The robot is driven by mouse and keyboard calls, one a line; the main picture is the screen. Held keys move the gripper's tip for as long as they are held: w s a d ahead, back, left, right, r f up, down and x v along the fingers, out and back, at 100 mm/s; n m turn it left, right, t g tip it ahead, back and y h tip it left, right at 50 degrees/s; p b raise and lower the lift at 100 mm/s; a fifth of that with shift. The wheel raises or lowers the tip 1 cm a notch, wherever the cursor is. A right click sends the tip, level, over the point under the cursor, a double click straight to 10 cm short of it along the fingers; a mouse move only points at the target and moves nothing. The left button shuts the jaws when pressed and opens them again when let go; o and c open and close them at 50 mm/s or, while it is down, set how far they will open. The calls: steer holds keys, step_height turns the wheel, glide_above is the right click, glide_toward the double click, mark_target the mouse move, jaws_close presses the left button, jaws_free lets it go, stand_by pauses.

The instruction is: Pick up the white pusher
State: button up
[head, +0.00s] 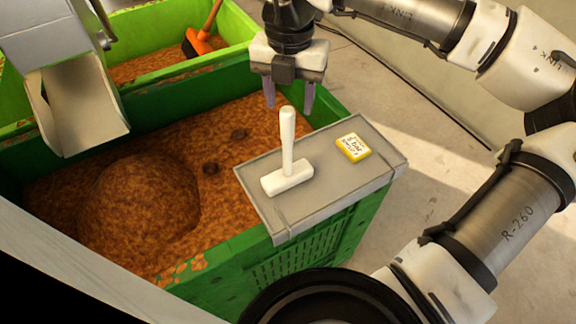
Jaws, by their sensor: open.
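The white pusher (287,160) stands upright on a grey board (330,190), with its block-shaped head down and its round handle pointing up. My gripper (290,98) is above the board, pointing down, with its two purple-grey fingers apart and nothing between them. In the head view the top of the handle shows just below and between the fingertips. I cannot tell how far apart in depth the handle and the fingers are.
The board lies across a corner of a green crate (320,245) full of brown pulp (140,205). A yellow-edged label block (353,147) sits on the board, right of the pusher. A metal chute (80,105) hangs at left. Behind is a lighter green crate with an orange tool (200,42).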

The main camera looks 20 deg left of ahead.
mark_target(287, 127)
step_height(287, 127, down, 7)
steer(key=shift+s+a+f+p, duration=0.1)
steer(key=shift+a+f+p, duration=0.05)
steer(key=shift+p, duration=0.9)
steer(key=shift+c, duration=0.3)
jaws_close()
